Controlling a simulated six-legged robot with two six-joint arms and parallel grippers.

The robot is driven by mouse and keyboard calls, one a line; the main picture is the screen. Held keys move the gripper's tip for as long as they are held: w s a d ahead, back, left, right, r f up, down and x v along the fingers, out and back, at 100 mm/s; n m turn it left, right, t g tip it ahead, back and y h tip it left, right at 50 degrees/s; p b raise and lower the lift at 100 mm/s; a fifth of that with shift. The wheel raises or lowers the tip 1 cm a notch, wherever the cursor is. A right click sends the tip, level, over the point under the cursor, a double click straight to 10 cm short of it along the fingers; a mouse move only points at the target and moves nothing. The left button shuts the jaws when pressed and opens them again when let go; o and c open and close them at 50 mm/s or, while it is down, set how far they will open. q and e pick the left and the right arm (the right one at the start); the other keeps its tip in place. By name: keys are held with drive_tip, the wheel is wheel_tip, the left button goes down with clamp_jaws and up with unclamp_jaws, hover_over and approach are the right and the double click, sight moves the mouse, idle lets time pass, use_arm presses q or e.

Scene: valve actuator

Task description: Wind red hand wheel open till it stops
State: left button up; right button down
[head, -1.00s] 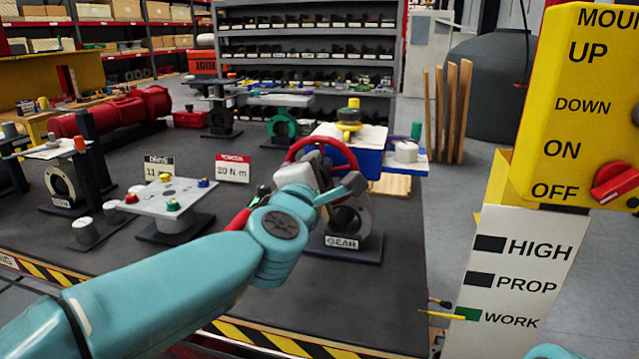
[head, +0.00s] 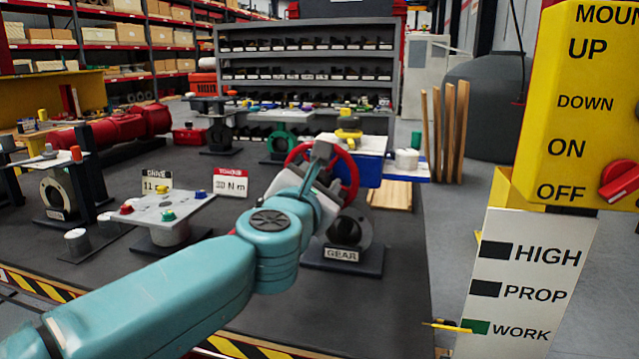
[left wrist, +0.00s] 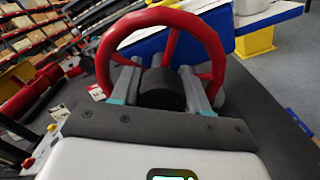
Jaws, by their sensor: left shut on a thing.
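The red hand wheel (head: 352,182) stands upright on the gear unit, above a dark base with a GEAR label (head: 342,254). My left gripper (head: 318,168) is at the wheel's face and hides much of its left and lower part. In the left wrist view the wheel's red rim (left wrist: 205,33) arches over my fingers. The fingers stand either side of the dark hub (left wrist: 162,88), with red spokes around them. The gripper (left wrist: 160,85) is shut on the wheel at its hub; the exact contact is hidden. My right gripper is not in view.
A plate with coloured knobs (head: 165,210) stands left of the gear unit, near a red-and-white torque sign (head: 230,182). A blue box (head: 368,168) is close behind the wheel. A yellow control panel (head: 580,110) fills the right. Bench top at front right is clear.

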use_arm(q)
drive_tip(key=shift+w+f, duration=0.1)
drive_tip(key=shift+f, duration=0.15)
idle(0.3)
drive_tip(key=o, duration=0.8)
drive_tip(key=shift+c, duration=0.2)
drive_tip(key=shift+a, duration=0.15)
drive_tip(key=shift+s+r, duration=0.1)
drive_tip(key=shift+s, duration=0.1)
drive_tip(key=b+v, duration=0.1)
drive_tip(key=v, duration=1.5)
drive_tip(key=shift+w, duration=0.1)
